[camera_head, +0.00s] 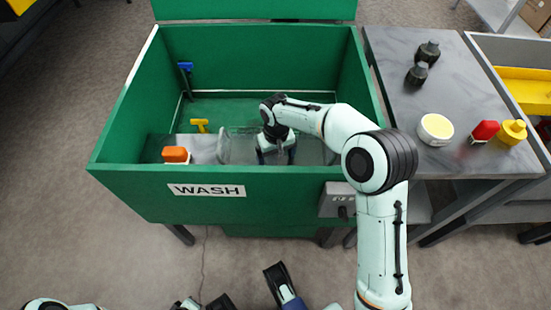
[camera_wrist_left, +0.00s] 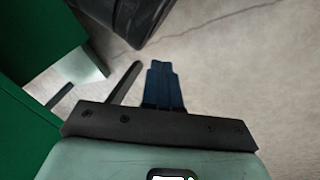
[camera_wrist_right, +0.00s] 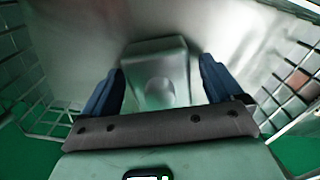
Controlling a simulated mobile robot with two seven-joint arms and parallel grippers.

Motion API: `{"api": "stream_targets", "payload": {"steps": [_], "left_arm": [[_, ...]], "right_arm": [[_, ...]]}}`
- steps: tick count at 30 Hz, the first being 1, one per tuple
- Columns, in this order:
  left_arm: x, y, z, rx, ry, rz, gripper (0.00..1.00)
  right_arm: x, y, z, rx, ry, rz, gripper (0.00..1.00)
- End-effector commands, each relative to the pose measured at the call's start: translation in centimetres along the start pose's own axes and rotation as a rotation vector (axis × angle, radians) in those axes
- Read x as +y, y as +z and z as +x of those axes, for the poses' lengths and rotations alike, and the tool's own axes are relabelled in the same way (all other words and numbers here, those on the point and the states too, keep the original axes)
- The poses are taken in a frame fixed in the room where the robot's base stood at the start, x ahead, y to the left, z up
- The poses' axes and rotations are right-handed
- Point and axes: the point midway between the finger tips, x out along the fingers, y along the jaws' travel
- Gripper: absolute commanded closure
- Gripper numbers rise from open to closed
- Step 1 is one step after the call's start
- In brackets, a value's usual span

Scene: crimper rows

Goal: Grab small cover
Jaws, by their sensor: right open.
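A small grey metal cover (camera_wrist_right: 156,50) with a round raised middle lies on the metal floor in the right wrist view. My right gripper (camera_wrist_right: 161,72) is open, with one blue finger on each side of the cover. I cannot tell whether the fingers touch it. In the head view my right gripper (camera_head: 276,157) reaches down into the green wash tub (camera_head: 130,176), near its front wall, and the cover is not clearly visible there. My left gripper (camera_wrist_left: 162,66) is shut and empty outside the tub, its blue fingers together above the floor.
Wire mesh walls (camera_wrist_right: 295,85) stand on both sides of my right gripper. An orange-topped item (camera_head: 175,155) and a yellow item (camera_head: 200,125) are in the tub.

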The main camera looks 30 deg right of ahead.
Motion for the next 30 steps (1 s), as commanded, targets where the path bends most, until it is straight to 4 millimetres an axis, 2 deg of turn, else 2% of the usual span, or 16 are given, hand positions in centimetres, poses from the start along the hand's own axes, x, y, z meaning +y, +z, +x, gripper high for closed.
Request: {"api": "stream_targets", "payload": {"steps": [3, 4, 10, 11, 12, 18, 22, 26, 30], "left_arm": [[0.0, 0.0, -0.1, 0.0, 0.0, 0.0, 1.0], [0.0, 0.0, -0.1, 0.0, 0.0, 0.0, 1.0], [0.0, 0.0, -0.1, 0.0, 0.0, 0.0, 1.0], [0.0, 0.0, -0.1, 0.0, 0.0, 0.0, 1.0], [0.0, 0.0, -0.1, 0.0, 0.0, 0.0, 1.0], [0.1, 0.0, -0.2, 0.0, 0.001, 0.0, 1.0], [0.4, -0.2, -0.7, 0.007, 0.006, 0.003, 1.0], [1.1, -0.4, -1.7, 0.011, 0.017, 0.01, 1.0], [1.5, 1.6, -3.1, -0.048, 0.019, 0.014, 1.0]], "right_arm": [[0.0, 0.0, -0.1, 0.001, 0.0, 0.0, 0.06], [0.0, 0.0, -0.1, 0.001, 0.0, 0.0, 0.1], [0.0, 0.0, -0.2, 0.001, 0.0, 0.0, 0.75], [0.0, -0.1, -0.2, 0.003, -0.001, 0.0, 0.77], [0.0, -0.1, -0.2, 0.003, -0.001, 0.0, 0.83], [0.0, -0.1, -0.4, 0.004, 0.0, 0.0, 0.83], [0.0, -0.1, -1.7, 0.007, -0.001, -0.001, 0.83], [0.0, -0.1, -4.6, 0.009, -0.001, 0.0, 0.83], [-0.1, -0.1, -8.7, 0.01, -0.002, 0.0, 0.83]]}}
